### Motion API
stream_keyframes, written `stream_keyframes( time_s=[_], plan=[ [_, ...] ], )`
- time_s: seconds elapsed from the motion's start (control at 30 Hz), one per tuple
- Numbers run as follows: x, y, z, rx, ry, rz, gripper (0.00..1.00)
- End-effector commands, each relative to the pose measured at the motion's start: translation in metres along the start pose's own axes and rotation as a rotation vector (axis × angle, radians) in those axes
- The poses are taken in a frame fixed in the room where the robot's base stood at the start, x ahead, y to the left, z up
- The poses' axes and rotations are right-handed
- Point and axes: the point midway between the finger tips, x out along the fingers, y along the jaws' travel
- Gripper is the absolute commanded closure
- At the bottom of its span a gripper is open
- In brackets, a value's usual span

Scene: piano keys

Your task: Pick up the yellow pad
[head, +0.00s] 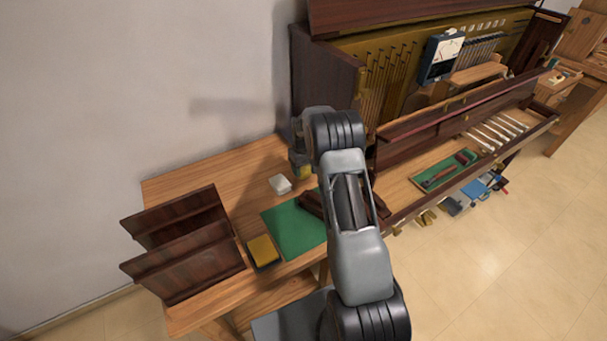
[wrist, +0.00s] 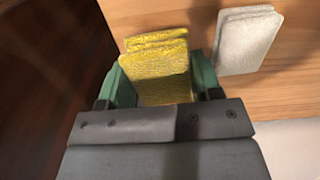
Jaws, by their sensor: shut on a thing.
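My gripper (wrist: 157,88) is shut on the yellow pad (wrist: 158,65), which sits between its two green fingers in the wrist view. The pad looks like a stack of rough yellow layers. In the head view my gripper (head: 299,160) is at the back of the wooden bench, close to the wall, and a bit of the yellow pad (head: 305,172) shows below it. My arm hides part of the bench there. I cannot tell whether the pad touches the bench top or is just above it.
A white pad (wrist: 248,40) lies right beside the yellow one; it also shows in the head view (head: 280,184). A green mat (head: 293,229), a dark tray with a yellow-orange block (head: 263,250) and a dark wooden rack (head: 185,245) are nearer. The open piano (head: 330,80) stands right.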

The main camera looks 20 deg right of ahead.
Motion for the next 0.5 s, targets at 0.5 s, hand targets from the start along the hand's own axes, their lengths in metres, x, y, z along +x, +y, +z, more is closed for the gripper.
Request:
stream_keyframes(
  time_s=[0.5],
  plan=[
    [-0.074,-0.054,0.081,-0.002,0.000,0.000,0.64]
  ],
)
